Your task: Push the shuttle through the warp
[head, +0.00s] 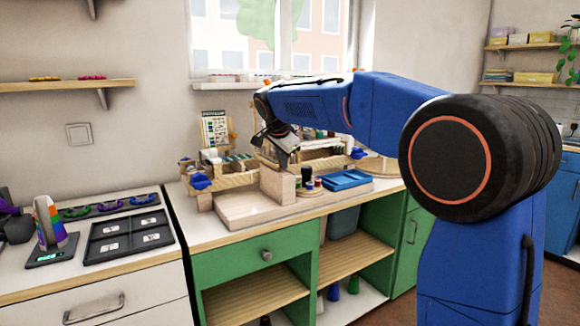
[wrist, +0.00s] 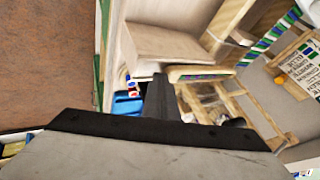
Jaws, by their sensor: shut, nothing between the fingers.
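My gripper (head: 284,165) is shut and empty, pointing down at the wooden loom-like frame on the counter. In the wrist view its closed fingertips (wrist: 160,82) are beside a pale wooden block (wrist: 168,45); I cannot tell if they touch it. The block also shows in the head view (head: 277,186), upright on a wooden base (head: 240,211). A band of green, blue and white stripes (wrist: 282,28), perhaps the warp, runs along the right of the wrist view. I cannot make out the shuttle for certain; my gripper and arm hide part of the frame.
A blue tray (head: 347,180) lies right of the block, with small bottles (head: 308,178) beside it. Blue clips or handles (head: 200,181) are at the left.

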